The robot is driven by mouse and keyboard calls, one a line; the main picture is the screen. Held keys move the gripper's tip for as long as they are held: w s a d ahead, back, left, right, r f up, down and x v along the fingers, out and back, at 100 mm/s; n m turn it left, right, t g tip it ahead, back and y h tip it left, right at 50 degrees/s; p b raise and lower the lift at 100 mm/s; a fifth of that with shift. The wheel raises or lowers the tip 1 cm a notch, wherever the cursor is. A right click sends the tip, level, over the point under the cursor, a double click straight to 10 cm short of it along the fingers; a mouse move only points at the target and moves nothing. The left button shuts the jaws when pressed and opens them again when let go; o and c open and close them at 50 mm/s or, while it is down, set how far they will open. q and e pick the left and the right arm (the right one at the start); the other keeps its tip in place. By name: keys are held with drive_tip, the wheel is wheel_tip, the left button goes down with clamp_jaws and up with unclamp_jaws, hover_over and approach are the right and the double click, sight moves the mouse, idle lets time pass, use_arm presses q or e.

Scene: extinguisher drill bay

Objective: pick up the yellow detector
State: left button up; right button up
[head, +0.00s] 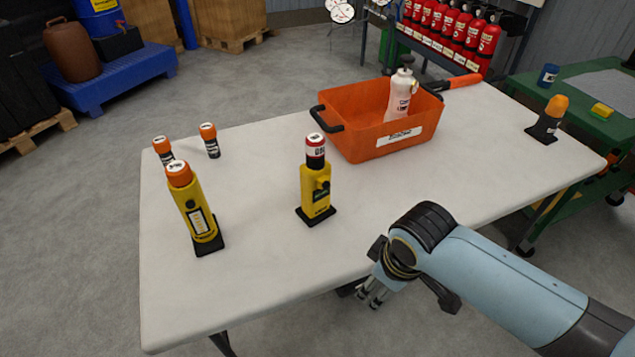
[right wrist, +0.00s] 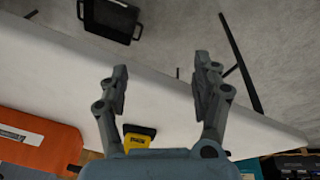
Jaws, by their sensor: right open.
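Two yellow devices stand upright on black bases on the white table. The middle one (head: 314,190) has a boxy body and a red-and-white top; I take it as the yellow detector. The left one (head: 196,208) is longer, with an orange cap and a white label; which is meant is not certain. My right gripper (head: 368,297) is open and empty at the table's front edge, right of and nearer than the middle device. In the right wrist view its fingers (right wrist: 160,65) are apart, and a yellow piece (right wrist: 138,138) shows partly hidden behind the gripper's palm. My left gripper is out of view.
An orange bin (head: 368,148) holding a white bottle (head: 400,94) stands behind the middle device. Small orange-capped bottles (head: 209,141) stand at the back left. An orange-topped item (head: 549,117) is at the far right. The table's front middle (head: 265,265) is clear.

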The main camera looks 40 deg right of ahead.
drive_tip(key=w+r+n+p, duration=0.2)
drive_tip(key=w+r+n, duration=0.3)
drive_tip(key=r, duration=0.5)
drive_tip(key=w+r+n+p, duration=0.2)
drive_tip(key=w+r+n, duration=0.1)
drive_tip(key=w+r, duration=0.6)
drive_tip(key=n+g, duration=0.2)
drive_tip(key=n, duration=0.5)
approach(315, 154)
drive_tip(key=shift+w+d+f+y, duration=0.2)
drive_tip(key=shift+w+d+f, duration=0.1)
drive_tip(key=shift+w, duration=0.2)
drive_tip(key=shift+w+d+f+y, duration=0.2)
drive_tip(key=shift+w+d+f, duration=0.15)
drive_tip(key=shift+w, duration=0.1)
drive_tip(key=shift+w+f, duration=0.15)
drive_tip(key=shift+f, duration=0.05)
wheel_tip(315, 154, down, 5)
drive_tip(key=shift+r, duration=0.2)
drive_tip(key=f, duration=0.5)
drive_tip(key=shift+d+f, duration=0.2)
drive_tip(key=shift+d, duration=0.05)
clamp_jaws()
